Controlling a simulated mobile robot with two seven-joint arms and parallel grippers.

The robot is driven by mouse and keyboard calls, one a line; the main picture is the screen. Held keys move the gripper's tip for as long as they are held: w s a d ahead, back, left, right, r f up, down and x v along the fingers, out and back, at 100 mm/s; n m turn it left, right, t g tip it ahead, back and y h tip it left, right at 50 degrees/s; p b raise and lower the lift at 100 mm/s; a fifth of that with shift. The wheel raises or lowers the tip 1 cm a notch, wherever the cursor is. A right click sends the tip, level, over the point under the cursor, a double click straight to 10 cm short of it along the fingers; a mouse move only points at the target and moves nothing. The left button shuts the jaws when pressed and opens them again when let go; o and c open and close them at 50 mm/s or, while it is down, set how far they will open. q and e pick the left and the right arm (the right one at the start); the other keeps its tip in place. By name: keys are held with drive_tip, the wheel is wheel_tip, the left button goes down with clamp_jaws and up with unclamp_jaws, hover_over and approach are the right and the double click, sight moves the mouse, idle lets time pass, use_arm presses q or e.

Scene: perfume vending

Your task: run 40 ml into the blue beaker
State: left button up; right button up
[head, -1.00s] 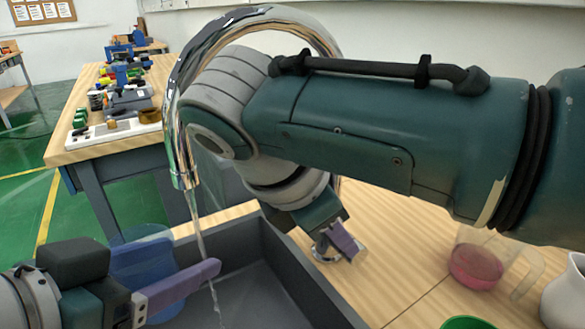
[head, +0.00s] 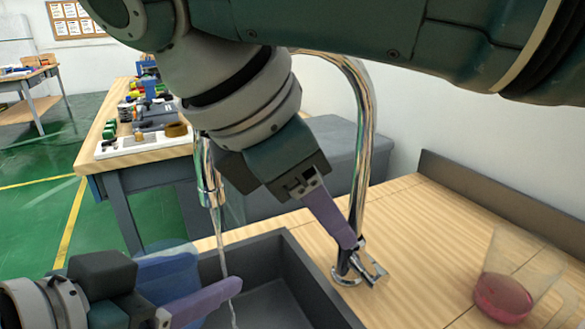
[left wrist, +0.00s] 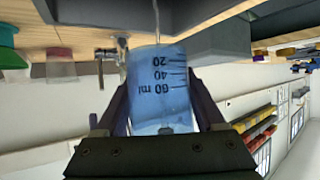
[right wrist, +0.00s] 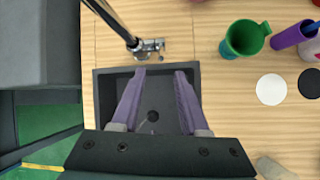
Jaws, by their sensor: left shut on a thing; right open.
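The translucent blue beaker (head: 165,272) is held upright by my left gripper (head: 205,302) over the sink. In the left wrist view the beaker (left wrist: 162,88) appears upside down, with 20, 40 and 60 ml marks. A water stream (head: 225,262) runs from the chrome faucet (head: 362,130). I see no clear water level in the beaker. My right gripper (right wrist: 161,75) is open and empty, close to the faucet handle (right wrist: 150,46); contact is unclear.
The dark sink (head: 325,300) sits in the wooden counter (head: 420,225). A beaker with pink liquid (head: 503,292) stands to the right. A green cup (right wrist: 244,38) and a purple cup (right wrist: 293,36) show in the right wrist view. My right arm crosses above the faucet.

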drive_tip(key=shift+v, duration=0.85)
use_arm(q)
drive_tip(key=w+d, duration=0.3)
drive_tip(key=w, duration=0.3)
drive_tip(key=shift+d, duration=0.25)
